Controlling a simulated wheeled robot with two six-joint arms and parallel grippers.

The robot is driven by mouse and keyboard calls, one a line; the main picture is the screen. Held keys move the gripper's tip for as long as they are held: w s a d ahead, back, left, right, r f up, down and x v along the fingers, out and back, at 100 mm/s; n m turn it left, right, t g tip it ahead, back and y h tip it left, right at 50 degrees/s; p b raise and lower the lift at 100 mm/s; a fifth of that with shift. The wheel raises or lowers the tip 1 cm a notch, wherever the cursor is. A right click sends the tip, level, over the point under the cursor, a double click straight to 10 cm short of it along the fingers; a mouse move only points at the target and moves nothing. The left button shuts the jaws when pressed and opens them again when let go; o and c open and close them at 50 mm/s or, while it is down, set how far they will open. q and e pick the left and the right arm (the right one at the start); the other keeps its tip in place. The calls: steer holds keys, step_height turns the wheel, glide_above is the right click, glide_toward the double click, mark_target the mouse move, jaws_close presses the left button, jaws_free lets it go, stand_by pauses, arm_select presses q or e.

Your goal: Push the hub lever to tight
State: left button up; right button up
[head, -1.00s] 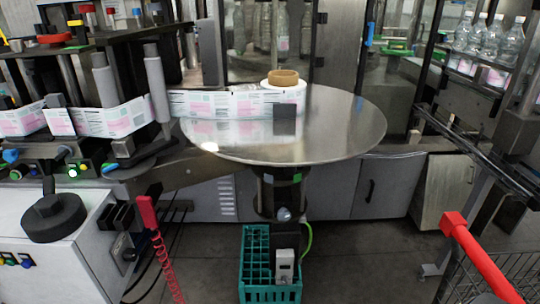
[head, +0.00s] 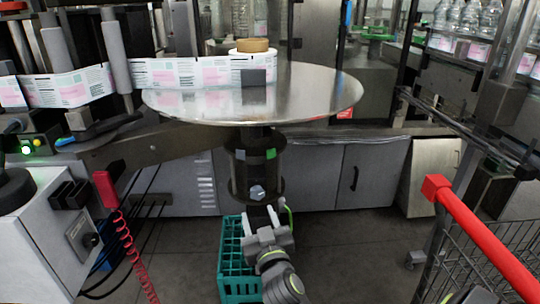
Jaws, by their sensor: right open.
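A dark hub (head: 241,178) stands under the round metal table (head: 320,103), with a pale mark and a green mark near its top. A light grey bolt-like knob (head: 257,192) sticks out low on its front. I cannot make out for certain which part is the lever, or its setting. My right gripper (head: 260,214) comes up from below, open and empty, with its fingers pointing up just below the knob in the picture. I cannot tell whether it touches. My left gripper is not in view.
A teal crate (head: 231,255) stands on the floor behind my right arm. A label reel (head: 252,62) with a brown core sits on the table. A red-handled wire cart (head: 480,235) is at right. A red coiled cord (head: 125,235) hangs at left. Floor right of the crate is clear.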

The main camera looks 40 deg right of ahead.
mark_target(264, 131)
steer(key=s+d+r+m+t+h+b, duration=0.1)
steer(key=s+r+h, duration=0.1)
steer(key=r, duration=0.4)
steer(key=s+d+r+m+t+h, duration=0.1)
steer(key=s+r+m, duration=0.15)
steer(key=r, duration=0.25)
steer(key=shift+n, duration=0.45)
steer(key=p+x, duration=0.1)
steer(key=x, duration=0.4)
steer(key=p+x, duration=0.1)
steer(key=x, duration=0.5)
steer(key=p+x, duration=0.1)
steer(key=x, duration=0.4)
steer(key=shift+w+r, duration=0.15)
steer(key=shift+r, duration=0.25)
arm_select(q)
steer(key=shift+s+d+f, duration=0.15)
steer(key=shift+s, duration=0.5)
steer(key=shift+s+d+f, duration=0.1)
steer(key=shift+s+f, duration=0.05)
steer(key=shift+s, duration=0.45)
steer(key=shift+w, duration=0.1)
arm_select(e)
steer(key=c, duration=0.4)
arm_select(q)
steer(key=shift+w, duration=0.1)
arm_select(e)
jaws_close()
